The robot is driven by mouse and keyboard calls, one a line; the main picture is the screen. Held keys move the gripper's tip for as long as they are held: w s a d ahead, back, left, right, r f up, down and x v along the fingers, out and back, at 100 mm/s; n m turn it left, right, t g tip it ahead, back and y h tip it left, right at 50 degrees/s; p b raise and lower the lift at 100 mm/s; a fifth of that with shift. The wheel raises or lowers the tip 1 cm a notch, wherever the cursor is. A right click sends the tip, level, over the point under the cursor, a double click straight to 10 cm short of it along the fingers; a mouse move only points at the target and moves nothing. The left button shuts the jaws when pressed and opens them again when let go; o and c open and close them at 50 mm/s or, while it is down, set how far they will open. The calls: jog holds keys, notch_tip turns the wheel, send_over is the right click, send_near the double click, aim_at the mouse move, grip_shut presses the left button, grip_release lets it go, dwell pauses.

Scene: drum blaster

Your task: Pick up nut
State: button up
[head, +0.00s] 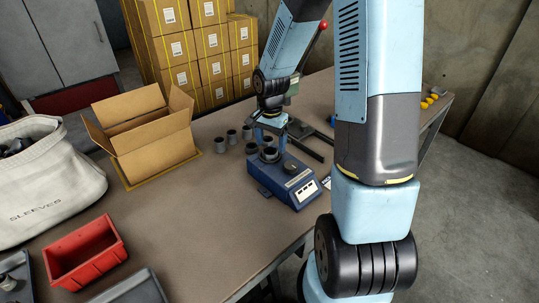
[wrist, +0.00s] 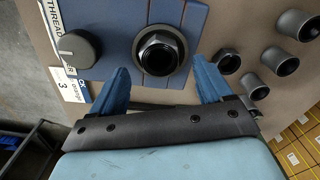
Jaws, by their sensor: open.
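The nut (wrist: 160,50) is a dark metal ring with a hex-looking collar and a dark bore. It sits on the blue machine (wrist: 115,30) in the wrist view, between and just beyond my fingertips. My gripper (wrist: 160,80) is open, with one blue finger to each side of the nut's near edge and nothing between them. In the head view my gripper (head: 269,125) hangs over the blue machine (head: 290,180), above the nut (head: 270,153). Contact between fingers and nut cannot be told.
Several grey sleeves (head: 220,145) stand on the table (head: 175,215) close to the machine's left. A dark knob (wrist: 78,48) sits left of the nut. An open cardboard box (head: 155,145), a red bin (head: 85,252) and a white sleeve bag (head: 45,185) stand further left.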

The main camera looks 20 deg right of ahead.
jog(key=shift+f, duration=1.25)
jog(key=c, duration=1.3)
